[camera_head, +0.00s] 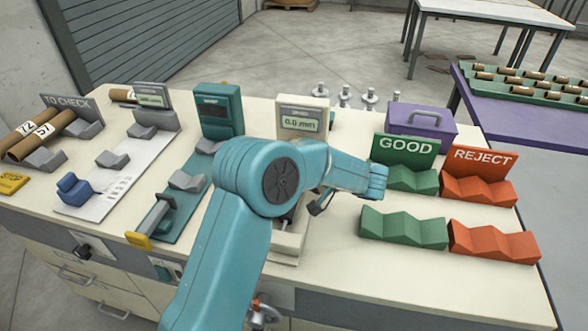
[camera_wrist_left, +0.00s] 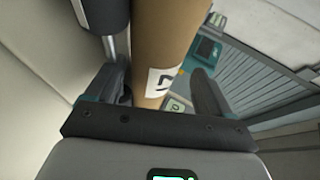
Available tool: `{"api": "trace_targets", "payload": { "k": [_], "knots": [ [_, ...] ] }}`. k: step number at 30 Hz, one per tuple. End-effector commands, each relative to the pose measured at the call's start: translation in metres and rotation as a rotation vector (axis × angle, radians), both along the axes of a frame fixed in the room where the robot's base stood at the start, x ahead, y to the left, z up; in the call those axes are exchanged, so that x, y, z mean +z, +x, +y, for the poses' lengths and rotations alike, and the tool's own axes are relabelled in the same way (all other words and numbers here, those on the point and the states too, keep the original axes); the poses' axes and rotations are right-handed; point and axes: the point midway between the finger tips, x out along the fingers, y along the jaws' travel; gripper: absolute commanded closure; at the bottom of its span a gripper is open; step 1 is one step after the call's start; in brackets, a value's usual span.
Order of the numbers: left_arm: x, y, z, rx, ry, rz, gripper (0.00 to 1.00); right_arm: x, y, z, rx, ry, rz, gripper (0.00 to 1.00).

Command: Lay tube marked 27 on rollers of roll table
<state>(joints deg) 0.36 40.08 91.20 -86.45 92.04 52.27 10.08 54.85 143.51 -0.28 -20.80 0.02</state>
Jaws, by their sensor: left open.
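In the left wrist view my left gripper (camera_wrist_left: 158,85) is open, with one finger on each side of a brown tube (camera_wrist_left: 172,35). The tube has a white label (camera_wrist_left: 163,82). Its mark is only partly visible, so I cannot read the number. In the head view a teal arm of mine crosses the middle of the bench and hides its gripper and any tube there. Behind it a cream station (camera_head: 303,121) reads 0.0 mm. Its lower part is mostly covered, and I cannot make out rollers. My right gripper is not in view.
Two labelled tubes (camera_head: 40,137) lie on the TO CHECK rack at left, and another tube (camera_head: 122,95) lies behind. Green GOOD cradles (camera_head: 404,229) and orange REJECT cradles (camera_head: 494,243) stand at right. A purple box (camera_head: 420,119) stands behind them. A teal instrument (camera_head: 219,109) stands left of centre.

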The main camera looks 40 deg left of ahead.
Motion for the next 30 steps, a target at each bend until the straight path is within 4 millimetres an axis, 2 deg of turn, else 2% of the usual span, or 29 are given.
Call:
{"api": "trace_targets", "payload": {
  "k": [4,8,15,21,25,30],
  "knots": [
    [0.001,0.001,-0.004,-0.001,0.000,0.000,0.18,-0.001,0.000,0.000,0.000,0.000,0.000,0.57],
    [0.008,0.003,-0.022,-0.004,-0.001,-0.002,0.18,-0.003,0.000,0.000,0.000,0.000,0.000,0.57],
    [0.030,0.007,-0.082,-0.006,0.000,-0.002,0.18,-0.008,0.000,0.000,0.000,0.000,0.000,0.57],
    [0.048,0.011,-0.125,-0.004,0.001,0.000,0.18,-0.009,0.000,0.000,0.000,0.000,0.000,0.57],
    [0.055,0.012,-0.142,-0.001,0.000,-0.001,0.18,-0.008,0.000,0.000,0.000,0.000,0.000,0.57],
    [0.059,0.012,-0.152,0.000,0.000,0.001,0.18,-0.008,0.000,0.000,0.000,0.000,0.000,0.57]
  ]
}}
